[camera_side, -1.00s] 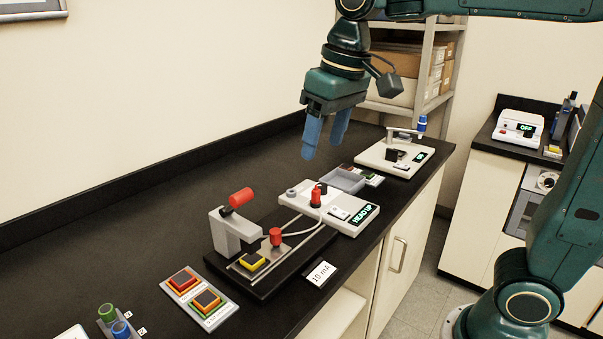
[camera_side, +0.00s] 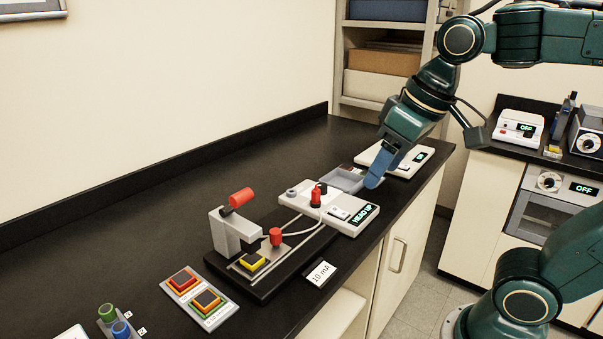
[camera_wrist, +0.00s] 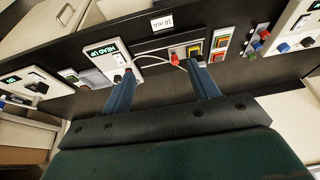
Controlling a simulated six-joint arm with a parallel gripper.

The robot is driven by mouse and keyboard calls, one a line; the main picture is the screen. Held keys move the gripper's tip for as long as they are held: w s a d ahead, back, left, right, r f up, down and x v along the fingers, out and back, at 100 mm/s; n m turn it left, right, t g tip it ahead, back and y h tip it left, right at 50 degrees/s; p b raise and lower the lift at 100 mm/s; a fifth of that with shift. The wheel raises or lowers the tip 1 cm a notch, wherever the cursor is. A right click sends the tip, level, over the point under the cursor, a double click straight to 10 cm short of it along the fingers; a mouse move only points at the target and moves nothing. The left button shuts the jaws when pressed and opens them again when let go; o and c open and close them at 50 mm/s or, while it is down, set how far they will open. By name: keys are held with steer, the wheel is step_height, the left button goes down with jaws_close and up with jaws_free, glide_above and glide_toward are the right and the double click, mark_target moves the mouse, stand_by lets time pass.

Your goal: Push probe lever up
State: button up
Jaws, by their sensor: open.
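A grey stand (camera_side: 226,232) with a red-handled lever (camera_side: 241,198) stands on a black base (camera_side: 268,282); the lever slopes up to the right. A white box (camera_side: 350,225) reads "HEAD UP" on its display (camera_side: 365,213) and carries a red-topped upright post (camera_side: 316,196). My gripper (camera_side: 376,172) is in the air, tilted down, right of and behind the white box in the side view. Its blue fingers are apart and empty in the wrist view (camera_wrist: 160,72), touching nothing I can see. The wrist view also shows the white box (camera_wrist: 124,57); the lever cannot be made out there.
A grey tray (camera_side: 346,180) sits behind the white box. Another white device (camera_side: 420,158) is partly hidden behind my gripper. A button panel (camera_side: 199,299), green (camera_side: 107,312) and blue (camera_side: 121,330) knobs and a "10 mA" card (camera_side: 321,273) lie nearer. The bench left of the stand is clear.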

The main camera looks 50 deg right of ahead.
steer(key=shift+t, duration=0.5)
steer(key=shift+s+d+f, duration=0.2)
steer(key=shift+s+f, duration=0.35)
steer(key=shift+s, duration=0.2)
steer(key=shift+s+d+f, duration=0.15)
steer(key=shift+s+f, duration=0.45)
steer(key=shift+s, duration=0.2)
steer(key=shift+s+d+f, duration=0.2)
steer(key=shift+s+f, duration=0.35)
steer(key=shift+s, duration=0.2)
steer(key=shift+s+d+f, duration=0.15)
steer(key=shift+s+f, duration=0.45)
